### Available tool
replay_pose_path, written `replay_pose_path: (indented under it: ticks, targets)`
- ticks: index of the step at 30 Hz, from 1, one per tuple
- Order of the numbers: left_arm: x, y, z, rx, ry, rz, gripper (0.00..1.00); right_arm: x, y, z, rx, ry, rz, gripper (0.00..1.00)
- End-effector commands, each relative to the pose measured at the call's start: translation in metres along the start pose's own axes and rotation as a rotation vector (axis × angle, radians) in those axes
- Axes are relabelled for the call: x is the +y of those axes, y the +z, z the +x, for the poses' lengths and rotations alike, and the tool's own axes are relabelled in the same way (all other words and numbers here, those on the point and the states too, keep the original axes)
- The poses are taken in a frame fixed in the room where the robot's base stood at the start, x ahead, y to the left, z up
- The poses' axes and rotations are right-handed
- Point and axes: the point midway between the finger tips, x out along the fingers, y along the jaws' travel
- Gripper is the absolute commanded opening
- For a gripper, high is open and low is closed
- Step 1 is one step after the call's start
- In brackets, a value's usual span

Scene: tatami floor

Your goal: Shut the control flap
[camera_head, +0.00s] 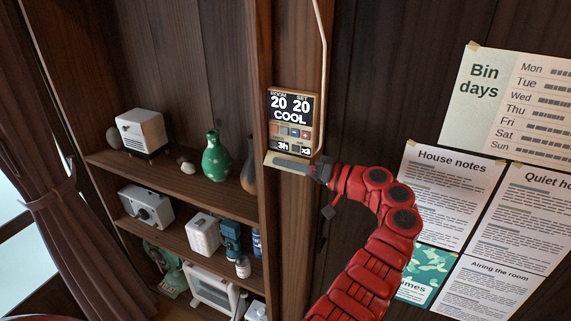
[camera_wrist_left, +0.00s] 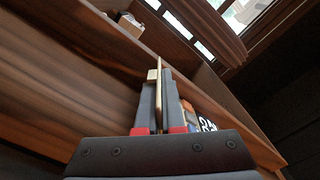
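The wall control unit (camera_head: 292,122) is on the wooden post, with a dark display reading room 20, set 20 and COOL. Its buttons and a lower readout are uncovered. The pale control flap (camera_head: 269,158) stands open, sticking out from the unit's lower edge. My left gripper (camera_head: 292,165) is at the flap, its dark fingers lying along it. In the left wrist view the thin flap (camera_wrist_left: 158,98) sits between the two fingers (camera_wrist_left: 160,100), which are closed on it. Part of the flap is hidden by the fingers. My right gripper is in neither view.
A white cable (camera_head: 322,60) runs up from the unit. Shelves at left hold a green vase (camera_head: 215,158), a white box (camera_head: 141,131) and several other items. Paper notices (camera_head: 450,190) hang on the wall to the right, behind my red arm.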

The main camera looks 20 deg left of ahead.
Motion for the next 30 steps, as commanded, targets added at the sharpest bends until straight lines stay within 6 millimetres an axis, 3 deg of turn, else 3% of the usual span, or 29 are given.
replay_pose_path:
  ticks: [8,30]
  targets:
    - [-0.003,-0.001,-0.001,0.001,0.001,0.094,0.0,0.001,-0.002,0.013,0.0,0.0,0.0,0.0]
    - [-0.014,-0.004,-0.001,0.0,0.001,0.567,0.0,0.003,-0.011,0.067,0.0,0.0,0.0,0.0]
